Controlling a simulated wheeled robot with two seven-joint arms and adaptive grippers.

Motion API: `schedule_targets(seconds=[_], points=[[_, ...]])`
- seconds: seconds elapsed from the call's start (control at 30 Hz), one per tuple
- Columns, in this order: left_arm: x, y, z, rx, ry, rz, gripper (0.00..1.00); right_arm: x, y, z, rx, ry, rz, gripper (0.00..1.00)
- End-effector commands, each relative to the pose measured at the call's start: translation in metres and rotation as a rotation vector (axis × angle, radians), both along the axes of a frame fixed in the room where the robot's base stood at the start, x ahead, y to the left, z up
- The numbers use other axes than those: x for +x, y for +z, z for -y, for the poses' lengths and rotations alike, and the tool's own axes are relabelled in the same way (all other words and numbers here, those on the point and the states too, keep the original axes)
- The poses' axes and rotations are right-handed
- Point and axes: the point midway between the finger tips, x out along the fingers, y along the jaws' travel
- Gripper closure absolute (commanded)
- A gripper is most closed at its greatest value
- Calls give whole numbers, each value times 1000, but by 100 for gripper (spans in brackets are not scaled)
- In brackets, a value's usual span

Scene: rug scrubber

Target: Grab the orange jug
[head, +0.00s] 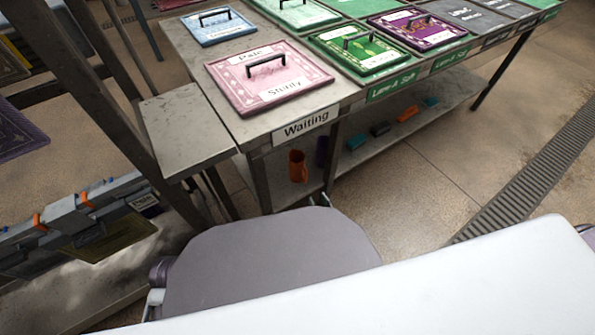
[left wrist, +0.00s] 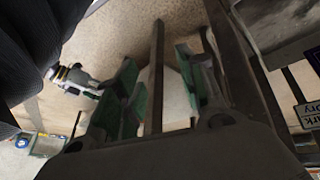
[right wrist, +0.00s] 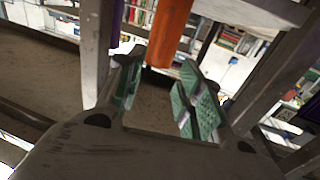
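The orange jug (head: 297,166) stands on the lower shelf of the table, beneath the "Waiting" label, beside a dark purple jug (head: 321,151). In the right wrist view the orange jug (right wrist: 170,35) is ahead of my right gripper (right wrist: 158,85), which is open and empty. The jug's upper part is cut off there. In the head view only a small part of the right gripper (head: 322,200) shows in front of the shelf, mostly hidden by my arm. My left gripper (left wrist: 160,85) is open in its wrist view, with a dark post behind its fingers.
The table's top (head: 222,107) holds several framed rug panels with handles. A table leg (head: 259,183) stands left of the jug, another right of it. Several coloured blocks (head: 381,129) lie farther along the shelf. A side table (head: 185,125) is at left. Floor at right is clear.

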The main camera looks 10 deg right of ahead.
Motion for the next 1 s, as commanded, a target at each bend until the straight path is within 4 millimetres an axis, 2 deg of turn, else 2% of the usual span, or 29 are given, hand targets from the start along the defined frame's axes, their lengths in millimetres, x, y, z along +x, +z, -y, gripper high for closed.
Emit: schedule_targets(seconds=[0.27,0.8,1.0], points=[[1,-5,1,-7,2,7,60,8,0,-1,0,0,0,63],[3,-46,10,-67,26,62,60,67,-2,-10,1,0,0,63],[4,-56,12,-85,36,78,60,82,-1,-12,1,-1,-1,63]])
